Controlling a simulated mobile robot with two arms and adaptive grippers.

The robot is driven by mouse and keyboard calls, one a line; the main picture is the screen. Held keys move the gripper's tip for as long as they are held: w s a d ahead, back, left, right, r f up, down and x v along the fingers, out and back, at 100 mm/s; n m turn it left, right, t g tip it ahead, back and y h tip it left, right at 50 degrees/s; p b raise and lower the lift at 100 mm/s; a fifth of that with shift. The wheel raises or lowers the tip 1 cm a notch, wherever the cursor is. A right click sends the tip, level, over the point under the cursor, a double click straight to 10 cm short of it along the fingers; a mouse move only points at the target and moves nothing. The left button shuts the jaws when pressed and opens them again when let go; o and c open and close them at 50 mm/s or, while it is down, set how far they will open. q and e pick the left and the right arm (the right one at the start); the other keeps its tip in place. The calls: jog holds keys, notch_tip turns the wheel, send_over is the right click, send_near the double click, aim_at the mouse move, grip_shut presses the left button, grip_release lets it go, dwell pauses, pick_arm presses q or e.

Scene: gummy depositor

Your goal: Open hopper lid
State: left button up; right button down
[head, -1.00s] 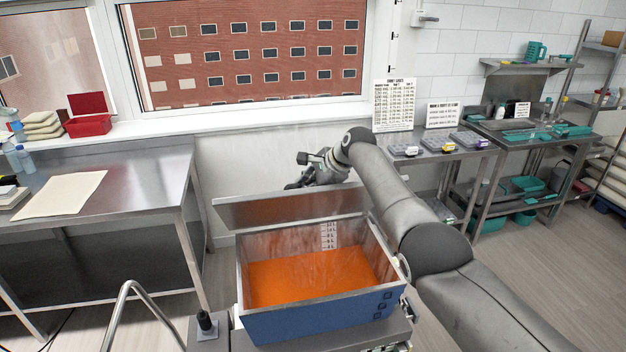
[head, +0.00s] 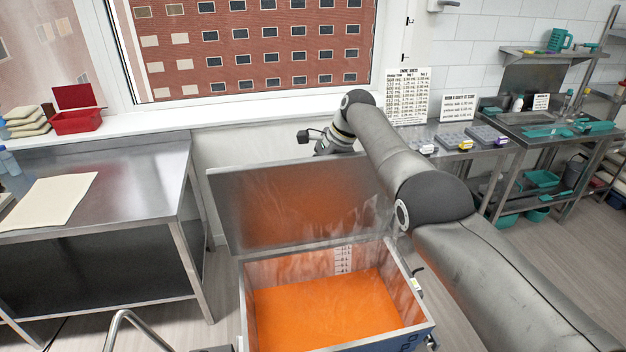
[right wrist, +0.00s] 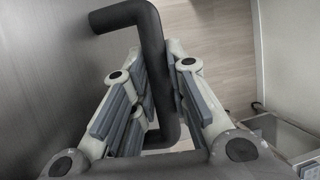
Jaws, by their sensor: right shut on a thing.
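The hopper (head: 333,348) holds orange liquid and its top is uncovered. Its metal lid (head: 295,205) stands raised along the back side, with its inner face towards me and an orange reflection on it. My right arm reaches over the right side to behind the lid, where the lid hides the fingers in the head view. In the right wrist view, my right gripper (right wrist: 163,105) is shut on a dark bent bar handle (right wrist: 149,45), which runs between the fingers beside a grey metal panel. My left gripper is not in view.
A steel table (head: 130,180) with a paper sheet (head: 45,200) stands on the left. Behind the lid are the wall and window sill. A bench with trays (head: 450,137) and signs stands at the back right. Floor is free right of the hopper.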

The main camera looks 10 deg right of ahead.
jog(key=shift+s+f, duration=0.15)
jog(key=shift+f, duration=0.05)
jog(key=c, duration=1.4)
grip_release()
jog(key=shift+r, duration=0.1)
jog(key=shift+d+r, duration=0.15)
jog(key=shift+r, duration=0.3)
jog(key=v, duration=1.1)
jog(key=shift+d, duration=0.1)
